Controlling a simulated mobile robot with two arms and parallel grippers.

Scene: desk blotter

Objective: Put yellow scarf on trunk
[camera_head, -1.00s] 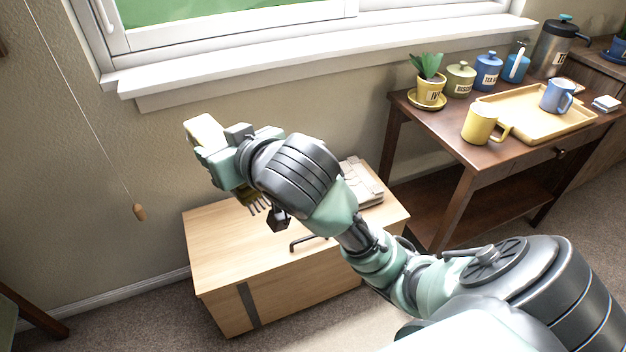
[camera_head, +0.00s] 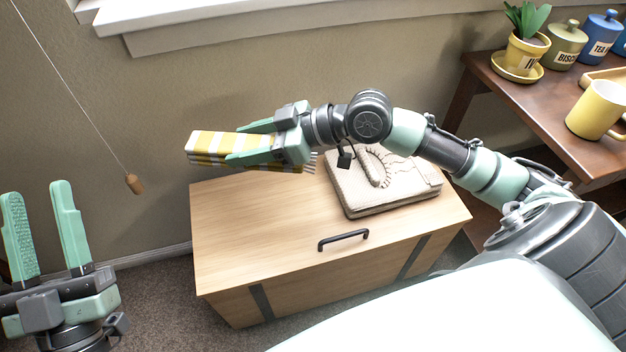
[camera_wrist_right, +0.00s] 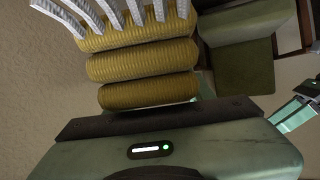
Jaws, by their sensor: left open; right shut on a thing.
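The yellow scarf (camera_head: 207,146), folded with white stripes and a fringe, is held in my right gripper (camera_head: 243,144) above the left back part of the trunk. In the right wrist view the scarf's yellow folds (camera_wrist_right: 145,72) and pale fringe lie close in front of the gripper. The trunk (camera_head: 260,225) is a light wooden box with dark straps and a black handle (camera_head: 343,240). Its lid is shut. My left gripper (camera_head: 40,215) is open and empty, to the left of the trunk.
A folded cream knitted item (camera_head: 385,185) lies on the right of the trunk's top. A dark wooden table (camera_head: 510,95) on the right holds a potted plant (camera_head: 527,45), jars and a yellow mug (camera_head: 598,108). A cord with a wooden pull (camera_head: 134,184) hangs at left.

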